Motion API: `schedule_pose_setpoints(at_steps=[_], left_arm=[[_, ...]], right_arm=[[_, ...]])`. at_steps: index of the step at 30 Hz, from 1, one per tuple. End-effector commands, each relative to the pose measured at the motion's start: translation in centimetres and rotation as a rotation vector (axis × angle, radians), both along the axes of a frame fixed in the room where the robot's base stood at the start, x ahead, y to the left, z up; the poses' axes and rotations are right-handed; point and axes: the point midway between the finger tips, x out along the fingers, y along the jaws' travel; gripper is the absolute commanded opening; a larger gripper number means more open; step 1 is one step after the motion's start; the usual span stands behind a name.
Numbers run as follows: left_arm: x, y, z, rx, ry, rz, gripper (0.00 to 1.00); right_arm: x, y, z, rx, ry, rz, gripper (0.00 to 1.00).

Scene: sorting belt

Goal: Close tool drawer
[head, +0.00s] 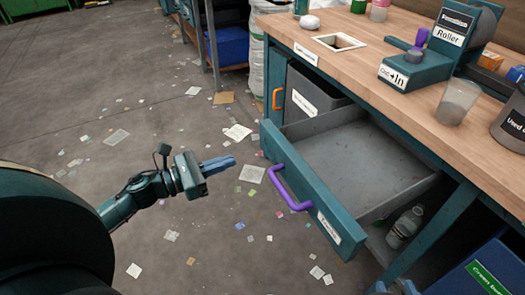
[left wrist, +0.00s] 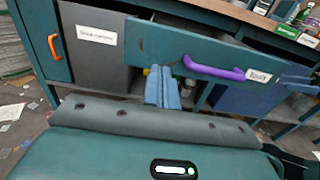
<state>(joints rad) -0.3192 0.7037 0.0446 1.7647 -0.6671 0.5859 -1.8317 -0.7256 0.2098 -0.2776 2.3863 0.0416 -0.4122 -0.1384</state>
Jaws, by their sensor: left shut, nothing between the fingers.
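The tool drawer is pulled out of the workbench, its teal front (head: 318,205) facing lower left and its grey inside empty. A purple handle (head: 290,190) and a white label sit on the front. In the left wrist view the drawer front (left wrist: 165,47) and purple handle (left wrist: 212,70) are straight ahead. My left gripper (head: 220,164) is shut and empty, in the air left of the drawer front and apart from it. Its closed blue fingers (left wrist: 163,88) show in the left wrist view. Small teal parts at the head view's bottom edge may be my right gripper (head: 396,288), mostly cut off.
The wooden benchtop (head: 385,95) holds a roller device, a cup and a dark container. A grey bin (head: 312,100) and an orange-handled cabinet door (head: 277,92) are beside the drawer. A clear bottle (head: 405,227) stands below it. Paper scraps litter the open floor at left.

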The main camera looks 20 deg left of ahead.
Motion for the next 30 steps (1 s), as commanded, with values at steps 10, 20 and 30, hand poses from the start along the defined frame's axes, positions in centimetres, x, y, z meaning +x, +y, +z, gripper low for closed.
schedule_pose_setpoints(at_steps=[10,20,30], left_arm=[[5.5,-4.3,0.1,-0.001,-0.003,-0.001,0.00],[7.7,-6.0,0.0,-0.002,0.002,0.001,0.00],[7.8,-6.1,0.0,-0.002,0.002,0.001,0.00]], right_arm=[[0.1,0.1,-0.2,-0.004,-0.002,0.003,0.36],[0.1,0.1,-0.2,-0.003,-0.004,0.002,0.36],[0.1,0.1,-0.2,-0.002,-0.006,0.002,0.36]])
